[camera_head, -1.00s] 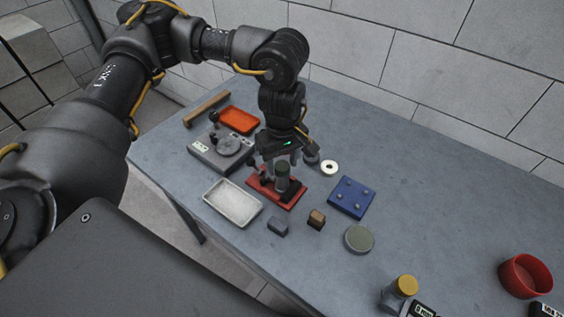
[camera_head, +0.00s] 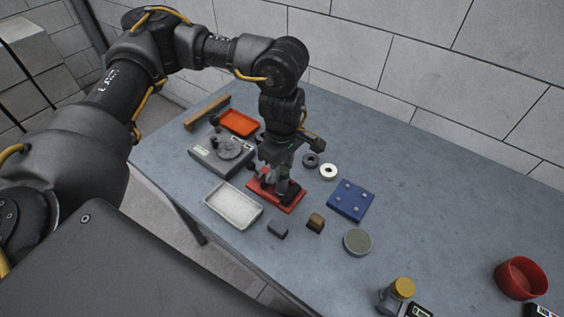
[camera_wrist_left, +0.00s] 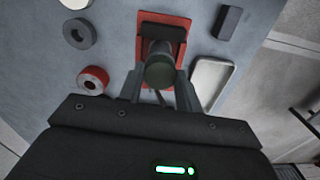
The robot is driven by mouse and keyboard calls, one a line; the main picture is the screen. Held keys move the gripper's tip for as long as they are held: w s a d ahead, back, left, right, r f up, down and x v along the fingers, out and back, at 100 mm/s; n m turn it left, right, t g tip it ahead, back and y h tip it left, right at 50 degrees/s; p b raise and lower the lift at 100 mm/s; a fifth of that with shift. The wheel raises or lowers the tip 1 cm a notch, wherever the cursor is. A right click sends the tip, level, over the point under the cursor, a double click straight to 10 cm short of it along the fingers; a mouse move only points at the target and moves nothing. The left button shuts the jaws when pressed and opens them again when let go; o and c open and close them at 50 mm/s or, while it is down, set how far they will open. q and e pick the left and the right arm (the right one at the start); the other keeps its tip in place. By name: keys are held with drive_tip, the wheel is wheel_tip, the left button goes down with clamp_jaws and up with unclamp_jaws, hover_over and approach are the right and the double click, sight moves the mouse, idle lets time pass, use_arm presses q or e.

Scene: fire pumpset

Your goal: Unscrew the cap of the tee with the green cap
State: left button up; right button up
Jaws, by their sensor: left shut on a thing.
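The tee with the dark green cap stands upright in a red holder (camera_head: 290,205) near the middle of the table. In the left wrist view the green cap (camera_wrist_left: 160,73) shows end-on between the fingers, with the red holder (camera_wrist_left: 180,22) behind it. My left gripper (camera_head: 278,183) points down over the tee and is shut on the cap. Its fingers and palm hide most of the tee in the head view. My right gripper is in no view.
A white tray (camera_head: 234,205), grey device (camera_head: 222,150) and orange tray (camera_head: 239,122) lie left of the holder. Two rings (camera_head: 328,171), a blue plate (camera_head: 351,200), small blocks (camera_head: 316,222) and a round disc (camera_head: 357,241) lie right. A yellow-capped piece (camera_head: 404,288) and red bowl (camera_head: 522,277) stand farther right.

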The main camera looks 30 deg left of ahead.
use_arm(q)
drive_tip(key=shift+n, duration=0.3)
drive_tip(key=n+p, duration=0.1)
drive_tip(key=n, duration=0.2)
drive_tip(key=shift+r, duration=0.15)
drive_tip(key=shift+n+p, duration=0.4)
drive_tip(key=shift+n, duration=0.3)
drive_tip(key=shift+n+p, duration=0.6)
drive_tip(key=shift+n, duration=0.3)
drive_tip(key=shift+n+p, duration=0.35)
drive_tip(key=shift+n, duration=1.05)
